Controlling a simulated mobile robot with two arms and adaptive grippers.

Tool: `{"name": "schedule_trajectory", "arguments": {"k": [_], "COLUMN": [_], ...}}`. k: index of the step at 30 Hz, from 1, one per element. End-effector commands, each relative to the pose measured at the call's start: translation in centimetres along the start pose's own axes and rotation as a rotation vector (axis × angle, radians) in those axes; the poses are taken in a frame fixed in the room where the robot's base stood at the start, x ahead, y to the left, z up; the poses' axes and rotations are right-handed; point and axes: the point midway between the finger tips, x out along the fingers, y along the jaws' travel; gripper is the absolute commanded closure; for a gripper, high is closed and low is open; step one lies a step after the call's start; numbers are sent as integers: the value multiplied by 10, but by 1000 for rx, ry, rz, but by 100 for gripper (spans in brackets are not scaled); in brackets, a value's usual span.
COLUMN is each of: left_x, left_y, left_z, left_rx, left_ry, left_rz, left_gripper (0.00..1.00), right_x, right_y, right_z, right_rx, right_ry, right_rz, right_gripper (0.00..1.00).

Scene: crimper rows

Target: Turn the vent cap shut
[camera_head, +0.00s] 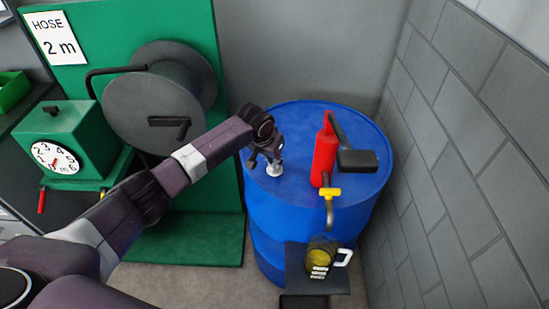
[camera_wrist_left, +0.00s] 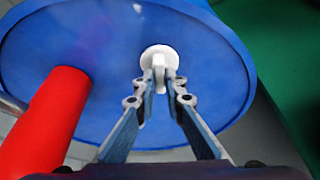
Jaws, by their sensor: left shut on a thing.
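The vent cap (camera_head: 274,169) is a small white round cap with a raised grip bar, on top of the blue drum (camera_head: 295,112). It also shows in the left wrist view (camera_wrist_left: 158,52), where its bar stands between my fingertips. My left gripper (camera_head: 268,156) reaches down to it from above and is shut on the cap's bar; it also shows in the left wrist view (camera_wrist_left: 160,82). The fingers partly hide the cap, and I cannot tell its exact turn angle. My right gripper is not in view.
A red pump (camera_head: 324,155) with a black handle (camera_head: 357,160) and a yellow tap (camera_head: 330,193) stands on the drum right of the cap. A jug (camera_head: 320,260) sits on a dark shelf in front. A hose reel (camera_head: 160,95) stands left; a block wall (camera_head: 470,130) is right.

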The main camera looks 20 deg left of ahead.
Motion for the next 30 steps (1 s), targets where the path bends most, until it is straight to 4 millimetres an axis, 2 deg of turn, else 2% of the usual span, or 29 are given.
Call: {"name": "schedule_trajectory", "arguments": {"k": [7,14,30], "left_x": [1,3,6], "left_y": [-2,-4,-5], "left_z": [0,-1,-2], "left_rx": [213,416,856], "left_ry": [0,2,2], "left_rz": [90,173,356], "left_gripper": [100,100,100], "right_x": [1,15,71], "right_y": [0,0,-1], "right_z": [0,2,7], "right_rx": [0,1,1], "right_ry": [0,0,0], "right_rz": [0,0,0], "right_gripper": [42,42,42]}}
